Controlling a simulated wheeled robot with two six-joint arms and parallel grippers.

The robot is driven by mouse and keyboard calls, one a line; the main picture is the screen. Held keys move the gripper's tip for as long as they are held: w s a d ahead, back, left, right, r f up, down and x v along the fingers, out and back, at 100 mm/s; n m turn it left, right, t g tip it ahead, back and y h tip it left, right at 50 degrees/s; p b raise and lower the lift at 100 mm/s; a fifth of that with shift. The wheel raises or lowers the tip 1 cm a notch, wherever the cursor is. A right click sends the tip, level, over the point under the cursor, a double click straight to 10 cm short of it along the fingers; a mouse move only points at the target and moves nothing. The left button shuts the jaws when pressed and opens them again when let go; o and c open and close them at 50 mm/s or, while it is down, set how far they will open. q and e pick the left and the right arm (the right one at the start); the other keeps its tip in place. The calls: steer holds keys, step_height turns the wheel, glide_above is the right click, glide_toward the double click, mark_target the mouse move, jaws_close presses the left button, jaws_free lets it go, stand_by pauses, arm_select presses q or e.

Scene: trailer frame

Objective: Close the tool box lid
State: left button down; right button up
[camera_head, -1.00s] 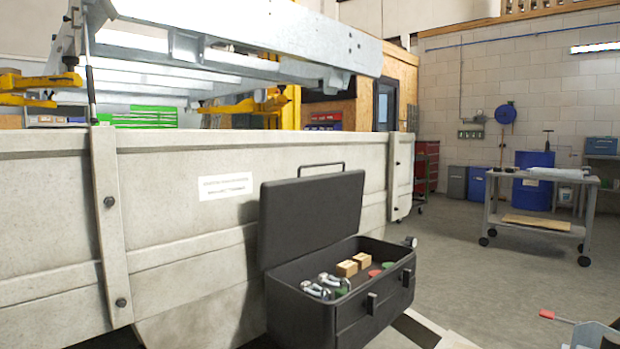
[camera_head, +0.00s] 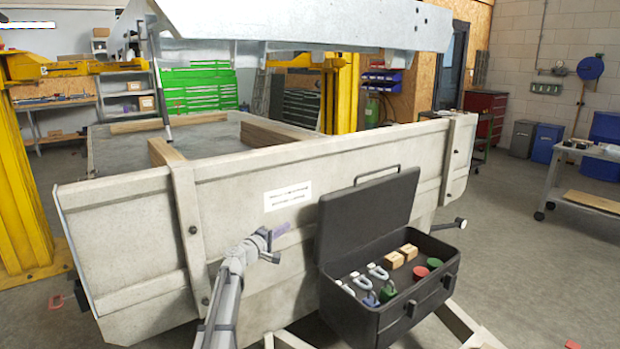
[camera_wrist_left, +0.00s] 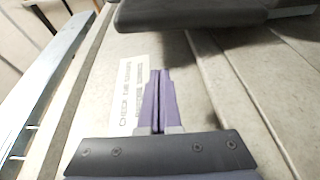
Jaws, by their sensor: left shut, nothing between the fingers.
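The black tool box (camera_head: 390,285) stands in front of the trailer's grey side panel with its lid (camera_head: 366,215) raised, leaning back towards the panel. Wooden blocks, metal shackles, padlocks and red and green round pieces lie inside. My left gripper (camera_head: 279,231) is to the left of the lid, close to the panel, shut and empty. In the left wrist view its purple fingers (camera_wrist_left: 158,100) are together in front of the panel and its white label (camera_wrist_left: 133,95). A dark slab, probably the lid (camera_wrist_left: 190,12), crosses the top there. My right gripper is not in view.
The trailer panel (camera_head: 130,225) runs across behind the box, with the white label (camera_head: 287,196) above my left gripper. A pale beam (camera_head: 465,325) juts out at the box's lower right. A wheeled table (camera_head: 590,175) stands far right, with open floor between.

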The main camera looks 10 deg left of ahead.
arm_select(q)
steer(key=p, duration=0.3)
glide_toward(303, 195)
steer(key=shift+h, duration=0.3)
steer(key=x, duration=0.2)
steer(key=d+x, duration=0.1)
steer(key=x, duration=0.2)
steer(key=r+x, duration=0.1)
steer(key=x, duration=0.2)
steer(key=shift+s+d, duration=0.1)
steer(key=shift+s, duration=0.2)
steer(key=s+d, duration=0.3)
steer(key=shift+f, duration=0.25)
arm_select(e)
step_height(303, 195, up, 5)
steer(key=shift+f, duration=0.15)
arm_select(q)
steer(key=shift+d, duration=0.1)
